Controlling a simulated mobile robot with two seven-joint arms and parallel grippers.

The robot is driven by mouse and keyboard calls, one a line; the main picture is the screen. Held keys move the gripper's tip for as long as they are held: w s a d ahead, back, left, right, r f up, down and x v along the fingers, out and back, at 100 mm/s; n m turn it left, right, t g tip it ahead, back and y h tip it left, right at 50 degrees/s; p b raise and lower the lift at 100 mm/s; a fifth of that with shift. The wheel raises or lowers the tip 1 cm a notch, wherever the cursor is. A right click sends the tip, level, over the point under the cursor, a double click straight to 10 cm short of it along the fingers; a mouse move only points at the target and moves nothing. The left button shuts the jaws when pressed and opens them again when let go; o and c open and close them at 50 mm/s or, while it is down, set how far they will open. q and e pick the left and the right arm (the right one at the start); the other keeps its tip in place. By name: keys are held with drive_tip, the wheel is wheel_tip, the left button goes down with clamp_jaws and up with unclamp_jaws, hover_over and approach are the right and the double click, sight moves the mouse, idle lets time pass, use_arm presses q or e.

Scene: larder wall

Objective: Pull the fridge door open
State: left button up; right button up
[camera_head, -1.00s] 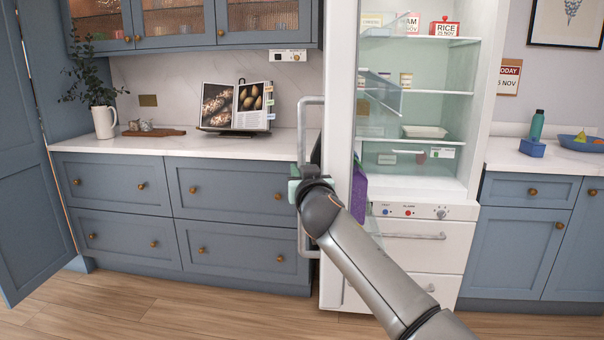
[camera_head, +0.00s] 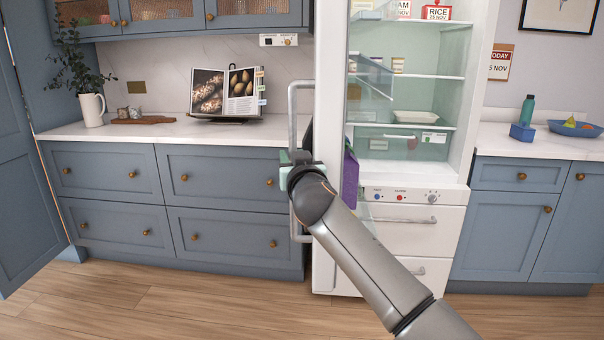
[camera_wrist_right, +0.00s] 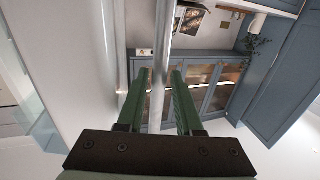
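The white fridge door (camera_head: 330,130) stands swung open, seen nearly edge-on at the left of the lit fridge interior (camera_head: 410,105). Its long grey bar handle (camera_head: 293,110) runs upright on the door's left side. My right gripper (camera_head: 293,170) is at the handle's middle. In the right wrist view the green fingers of the right gripper (camera_wrist_right: 160,85) stand apart on either side of the handle bar (camera_wrist_right: 162,40). A gap shows between the bar and the right-hand finger, so the gripper looks open around it. My left gripper is out of view.
Blue drawers (camera_head: 170,200) and a counter (camera_head: 160,135) with an open book (camera_head: 227,93) and a white jug (camera_head: 92,108) lie left of the door. A purple item (camera_head: 350,178) shows beside the door's inner side. The wooden floor (camera_head: 160,305) in front is clear.

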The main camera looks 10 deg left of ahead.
drive_tip(key=v, duration=1.1)
drive_tip(key=shift+s, duration=0.3)
drive_tip(key=shift+s+d+f, duration=0.1)
drive_tip(key=shift+d, duration=0.05)
